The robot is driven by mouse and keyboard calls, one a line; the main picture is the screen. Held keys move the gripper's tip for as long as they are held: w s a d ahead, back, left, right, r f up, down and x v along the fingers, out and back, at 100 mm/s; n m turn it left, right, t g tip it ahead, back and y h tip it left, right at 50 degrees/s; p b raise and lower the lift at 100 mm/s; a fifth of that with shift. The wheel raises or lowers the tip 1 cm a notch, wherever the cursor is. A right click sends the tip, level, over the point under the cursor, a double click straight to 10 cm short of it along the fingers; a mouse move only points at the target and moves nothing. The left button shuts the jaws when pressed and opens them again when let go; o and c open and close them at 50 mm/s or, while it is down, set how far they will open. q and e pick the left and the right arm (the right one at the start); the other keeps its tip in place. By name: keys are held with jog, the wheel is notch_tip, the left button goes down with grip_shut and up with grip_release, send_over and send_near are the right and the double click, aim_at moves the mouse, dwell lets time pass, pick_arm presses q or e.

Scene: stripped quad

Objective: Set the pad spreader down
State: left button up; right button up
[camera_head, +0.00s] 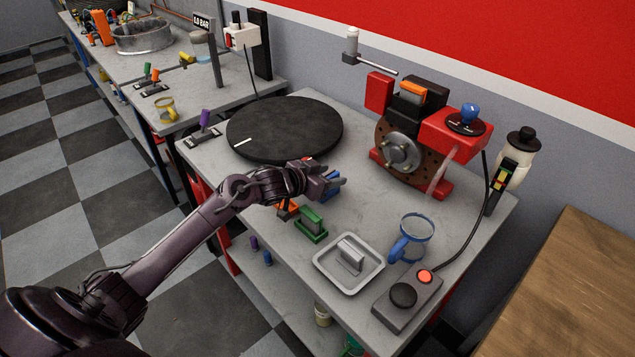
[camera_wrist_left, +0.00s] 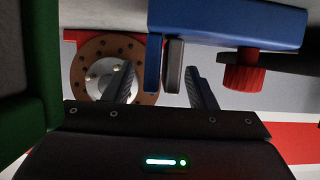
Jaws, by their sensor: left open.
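A blue tool with a red knob, which looks like the pad spreader, shows in the wrist view (camera_wrist_left: 226,22). In the head view only a small blue part of it (camera_head: 331,184) shows by my left gripper (camera_head: 335,180). In the wrist view my left gripper (camera_wrist_left: 162,88) is open, with one finger on each side of the blue plate and a grey plate beside it. The hand hides most of the tool in the head view, and I cannot tell whether its whole underside rests on the bench. My right gripper is not in view.
Close to the hand are an orange piece (camera_head: 287,208) and a green holder (camera_head: 311,224). A metal tray (camera_head: 328,268), blue mug (camera_head: 412,240) and button box (camera_head: 408,300) stand nearer the front. The brake disc rig (camera_head: 400,150) and black turntable (camera_head: 284,128) stand behind.

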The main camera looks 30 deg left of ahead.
pick_arm(q)
grip_shut()
dwell(1.3)
jog(key=shift+r, duration=0.2)
